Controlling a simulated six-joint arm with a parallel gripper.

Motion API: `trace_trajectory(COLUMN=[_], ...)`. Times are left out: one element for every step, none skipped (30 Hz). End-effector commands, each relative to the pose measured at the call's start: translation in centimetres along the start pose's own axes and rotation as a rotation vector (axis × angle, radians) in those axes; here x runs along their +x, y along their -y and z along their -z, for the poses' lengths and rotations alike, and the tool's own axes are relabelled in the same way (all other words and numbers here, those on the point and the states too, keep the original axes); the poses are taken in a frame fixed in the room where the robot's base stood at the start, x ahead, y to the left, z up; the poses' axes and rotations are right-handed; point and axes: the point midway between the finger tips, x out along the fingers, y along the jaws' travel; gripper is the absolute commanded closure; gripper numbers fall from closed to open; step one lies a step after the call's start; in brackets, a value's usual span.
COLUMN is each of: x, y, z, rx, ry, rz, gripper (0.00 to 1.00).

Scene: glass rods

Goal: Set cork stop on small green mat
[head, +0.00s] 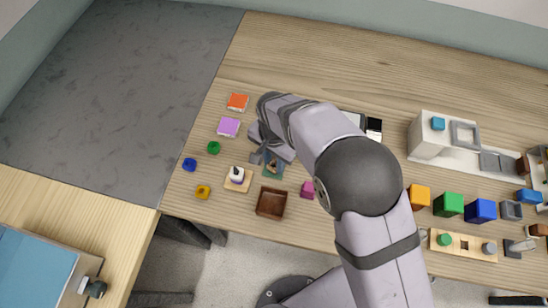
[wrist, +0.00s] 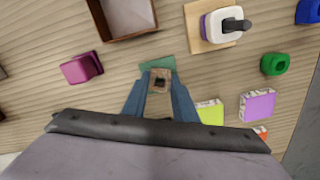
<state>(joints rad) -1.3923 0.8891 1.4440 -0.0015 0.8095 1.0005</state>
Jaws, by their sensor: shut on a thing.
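The brown cork stop (wrist: 161,75), with a dark square hole in its top, is between the fingers of my gripper (wrist: 160,84). My gripper is shut on it. The small green mat (wrist: 157,62) shows just behind and around the stop in the wrist view. The stop is over the mat, but I cannot tell whether it touches it. In the head view my gripper (head: 267,158) is over the mat (head: 275,172), and my wrist hides part of the area.
A brown open box (head: 271,203) stands close by, near a magenta block (head: 307,188). A white and purple piece with a dark knob (wrist: 227,23) sits on a wooden board (head: 236,184). A yellow-green block (wrist: 209,112) is close to my right finger in the wrist view.

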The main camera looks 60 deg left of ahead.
Motion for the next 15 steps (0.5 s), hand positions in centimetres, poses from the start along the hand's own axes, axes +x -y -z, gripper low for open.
trace_trajectory(x=[0.0,0.0,0.0,0.01,0.06,0.16,0.26,0.35,0.37,0.3,0.29,0.29,0.29,0.29,0.29], y=[0.01,0.01,0.01,0.01,0.0,0.0,0.0,0.0,0.0,0.01,0.0,0.0,0.0,0.0,0.0], z=[0.01,0.01,0.01,0.01,0.0,0.0,0.0,0.0,0.0,0.0,0.0,0.0,0.0,0.0,0.0], rx=[0.0,0.0,0.0,0.0,0.0,0.0,0.0,0.0,0.0,0.0,0.0,0.0,0.0,0.0,0.0], ry=[0.0,0.0,0.0,0.0,0.0,0.0,0.0,0.0,0.0,0.0,0.0,0.0,0.0,0.0,0.0], rz=[0.0,0.0,0.0,0.0,0.0,0.0,0.0,0.0,0.0,0.0,0.0,0.0,0.0,0.0,0.0], gripper=[0.95,0.95,0.95,0.95,0.95,0.95,0.95,0.95,0.72,0.65,0.58,0.56,0.56,0.56,0.56])
